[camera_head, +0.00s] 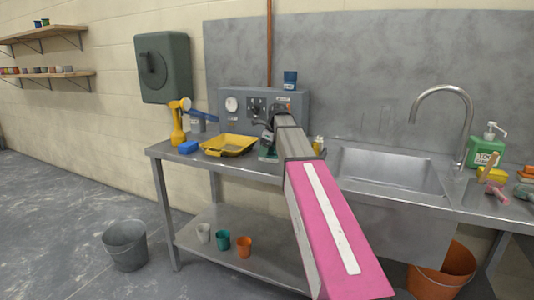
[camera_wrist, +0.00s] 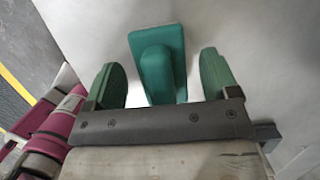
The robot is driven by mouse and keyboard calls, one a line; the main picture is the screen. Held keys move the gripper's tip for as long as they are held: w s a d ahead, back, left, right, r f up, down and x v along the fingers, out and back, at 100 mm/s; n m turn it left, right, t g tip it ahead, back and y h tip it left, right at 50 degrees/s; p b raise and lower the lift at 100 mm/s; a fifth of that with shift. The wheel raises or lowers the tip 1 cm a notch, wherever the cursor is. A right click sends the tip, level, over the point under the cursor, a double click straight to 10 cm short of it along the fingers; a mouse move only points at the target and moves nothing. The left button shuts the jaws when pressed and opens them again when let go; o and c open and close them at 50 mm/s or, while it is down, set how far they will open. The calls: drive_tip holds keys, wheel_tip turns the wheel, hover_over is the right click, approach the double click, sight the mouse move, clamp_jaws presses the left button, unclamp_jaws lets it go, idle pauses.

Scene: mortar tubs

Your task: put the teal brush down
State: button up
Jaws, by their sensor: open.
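The teal brush (camera_wrist: 163,65) lies on the grey steel worktop in the wrist view, its block-like handle uppermost. In the head view a small teal part of it (camera_head: 268,157) shows on the counter, largely hidden by my arm. My gripper (camera_wrist: 163,80) is open, with one green finger on each side of the brush and a visible gap on both sides. In the head view my gripper (camera_head: 268,143) is at the counter, just right of the yellow tray.
A grey control box (camera_head: 240,104) stands behind. A sink (camera_head: 388,170) is to the right. Cups stand on the lower shelf (camera_head: 215,220).

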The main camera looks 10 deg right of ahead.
drive_tip(key=v, duration=1)
drive_tip(key=shift+r, duration=0.3)
drive_tip(key=shift+s, duration=0.1)
